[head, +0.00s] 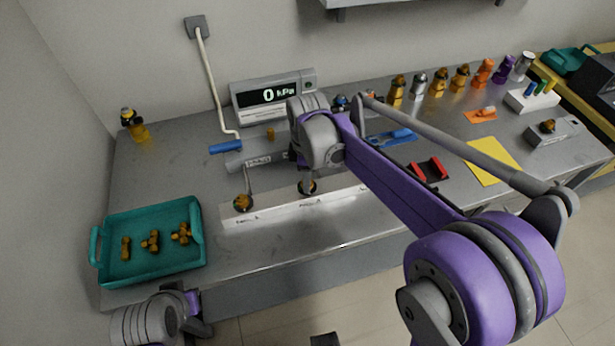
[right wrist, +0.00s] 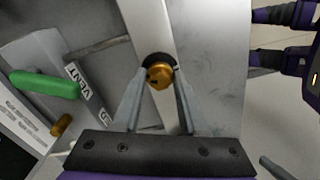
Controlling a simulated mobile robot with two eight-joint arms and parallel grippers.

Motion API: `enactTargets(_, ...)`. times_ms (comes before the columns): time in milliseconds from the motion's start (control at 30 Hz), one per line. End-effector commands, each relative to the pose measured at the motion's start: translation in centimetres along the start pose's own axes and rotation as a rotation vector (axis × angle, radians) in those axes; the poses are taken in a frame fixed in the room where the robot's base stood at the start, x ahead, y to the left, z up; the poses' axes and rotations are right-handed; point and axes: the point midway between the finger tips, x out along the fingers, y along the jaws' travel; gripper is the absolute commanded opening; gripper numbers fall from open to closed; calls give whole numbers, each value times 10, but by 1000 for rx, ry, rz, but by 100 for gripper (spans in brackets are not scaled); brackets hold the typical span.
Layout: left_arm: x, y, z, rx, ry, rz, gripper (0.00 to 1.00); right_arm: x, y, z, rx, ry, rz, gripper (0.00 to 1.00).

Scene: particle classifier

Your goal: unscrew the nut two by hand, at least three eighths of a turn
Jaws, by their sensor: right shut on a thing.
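Two round brass nuts show along the white labelled strip (head: 260,213) on the bench. One brass nut (head: 243,203) stands at the left end with a thin rod rising from it. The other nut (head: 307,187), which I take for nut two, is under my right gripper (head: 306,180), partly hidden by the wrist. In the right wrist view, this nut (right wrist: 159,76) sits between the two fingertips, with a dark ring behind it, and the fingers are closed on its sides. My left gripper (head: 196,312) is low at the front left, away from the nuts; its fingers are not clear.
A teal tray (head: 150,270) with brass fittings is at the front left. A pressure display (head: 272,97) reading 0 kPa stands behind. A green handle (right wrist: 45,86) lies near a VENT label. Several bottles (head: 440,82) line the back right. A yellow sheet (head: 492,160) lies right.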

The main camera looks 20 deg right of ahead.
Motion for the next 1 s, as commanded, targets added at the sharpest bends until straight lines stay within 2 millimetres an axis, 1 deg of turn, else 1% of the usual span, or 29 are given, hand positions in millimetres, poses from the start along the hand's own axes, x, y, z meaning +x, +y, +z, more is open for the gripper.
enactTargets(633, 0, 0, 0, 0, 0, 0, 0, 1, -2, -1, -22, 2, -4, 0)
enactTargets(667, 0, 0, 0, 0, 0, 0, 0, 1, -2, -1, -22, 2, -4, 47)
enactTargets(700, 0, 0, 0, 0, 0, 0, 0, 1, -1, -1, -22, 2, -3, 54)
enactTargets(767, 0, 0, 0, 0, 0, 0, 0, 1, -1, -1, -21, 2, -3, 65)
enactTargets(800, 0, 0, 0, 0, 0, 0, 0, 1, -1, -1, -21, 2, -2, 72)
enactTargets(1000, 0, 0, 0, 0, 0, 0, 0, 0, -1, 0, -21, 1, -1, 73)
